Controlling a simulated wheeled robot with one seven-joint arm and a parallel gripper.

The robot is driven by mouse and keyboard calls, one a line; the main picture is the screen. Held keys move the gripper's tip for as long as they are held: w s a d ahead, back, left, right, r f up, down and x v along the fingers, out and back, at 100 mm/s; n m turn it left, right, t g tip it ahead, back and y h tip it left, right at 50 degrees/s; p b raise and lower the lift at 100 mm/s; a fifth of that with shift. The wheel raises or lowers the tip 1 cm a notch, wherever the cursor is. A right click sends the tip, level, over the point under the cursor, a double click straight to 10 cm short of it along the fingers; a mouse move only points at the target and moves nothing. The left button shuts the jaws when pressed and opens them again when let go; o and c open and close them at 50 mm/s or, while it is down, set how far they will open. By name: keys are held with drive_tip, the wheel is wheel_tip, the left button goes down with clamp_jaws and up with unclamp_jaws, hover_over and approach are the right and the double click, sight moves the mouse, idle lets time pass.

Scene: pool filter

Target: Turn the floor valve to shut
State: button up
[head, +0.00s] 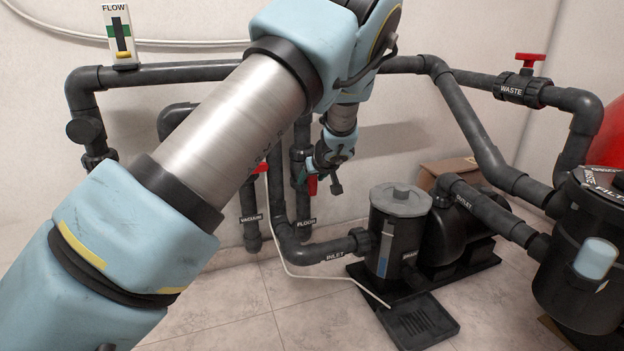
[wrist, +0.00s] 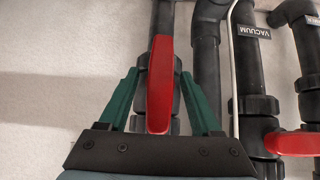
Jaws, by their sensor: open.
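The floor valve is on the dark vertical pipe with the FLOOR label (head: 306,222). Its red handle (head: 312,186) is partly hidden behind my gripper in the head view. In the wrist view the red handle (wrist: 160,85) lies lengthwise along its pipe. My gripper (head: 319,180) is at this valve. In the wrist view its green fingers (wrist: 160,74) are open, one on each side of the handle, with a visible gap on both sides. How deep the fingertips reach around the handle is hard to tell.
The vacuum valve's red handle (wrist: 292,143) lies crosswise on the neighbouring pipe, close by. A thin white hose (wrist: 233,70) runs between the pipes. The pump (head: 398,235) stands on the floor at right, and the waste valve (head: 520,85) is higher up.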

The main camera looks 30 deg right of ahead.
clamp_jaws()
idle(0.3)
drive_tip(key=shift+r+y+p, duration=0.15)
drive_tip(key=shift+y+p, duration=0.15)
drive_tip(key=shift+p, duration=0.3)
drive_tip(key=shift+d+r+m+y+p, duration=0.15)
drive_tip(key=shift+m+y+p, duration=0.55)
drive_tip(key=shift+p, duration=0.45)
drive_tip(key=m+y+p, duration=0.1)
drive_tip(key=t+y+p, duration=0.1)
drive_tip(key=y, duration=0.1)
drive_tip(key=shift+f+m+y, duration=0.3)
drive_tip(key=shift+m, duration=0.1)
drive_tip(key=m+y, duration=0.1)
drive_tip(key=t+y, duration=0.1)
drive_tip(key=m+y+b, duration=0.1)
drive_tip(key=shift+f+m+t+y, duration=0.25)
drive_tip(key=shift+m+t+y, duration=0.05)
drive_tip(key=shift+t, duration=0.1)
drive_tip(key=shift+r+m+t+y+b, duration=0.1)
drive_tip(key=shift+m+t+y+b, duration=0.6)
drive_tip(key=shift+m+y+b, duration=0.5)
unclamp_jaws()
